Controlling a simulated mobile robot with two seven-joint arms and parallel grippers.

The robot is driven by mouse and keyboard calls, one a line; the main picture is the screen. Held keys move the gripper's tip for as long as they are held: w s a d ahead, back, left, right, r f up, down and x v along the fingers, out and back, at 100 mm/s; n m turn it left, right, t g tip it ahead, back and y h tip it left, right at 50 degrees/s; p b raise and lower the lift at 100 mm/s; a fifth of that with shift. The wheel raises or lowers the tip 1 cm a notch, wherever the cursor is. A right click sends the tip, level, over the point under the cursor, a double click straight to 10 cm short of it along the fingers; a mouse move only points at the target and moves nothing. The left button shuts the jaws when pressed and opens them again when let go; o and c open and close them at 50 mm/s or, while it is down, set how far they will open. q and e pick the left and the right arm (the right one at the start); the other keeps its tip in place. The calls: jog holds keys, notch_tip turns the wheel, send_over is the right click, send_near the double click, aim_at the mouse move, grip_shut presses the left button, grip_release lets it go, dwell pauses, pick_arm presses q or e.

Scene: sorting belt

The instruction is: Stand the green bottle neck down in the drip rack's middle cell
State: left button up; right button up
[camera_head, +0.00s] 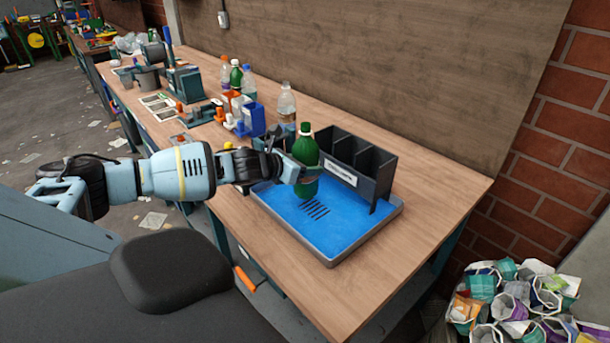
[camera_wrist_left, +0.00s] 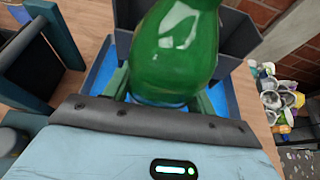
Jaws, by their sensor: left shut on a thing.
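The green bottle (camera_head: 304,154) is upright with its neck and cap up in the head view. My left gripper (camera_head: 302,176) is shut on it, low on its body, above the blue tray (camera_head: 335,228). The dark drip rack (camera_head: 359,187) stands at the tray's back edge, just behind and to the right of the bottle, with its open cells side by side. The bottle hides part of the rack's left end. In the left wrist view the bottle (camera_wrist_left: 177,45) fills the middle between the fingers, with the rack (camera_wrist_left: 240,42) behind it. My right gripper is not in view.
A clear bottle (camera_head: 286,106) stands behind the green one. More bottles, a blue bin (camera_head: 252,119) and tools stand farther left on the bench. A wall (camera_head: 390,60) runs along the back. Bare bench top (camera_head: 440,195) lies right of the tray.

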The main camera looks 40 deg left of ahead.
pick_arm(q)
jog(key=shift+f, duration=1.75)
jog(key=shift+f, duration=0.15)
jog(key=o, duration=1)
jog(key=shift+o, duration=0.2)
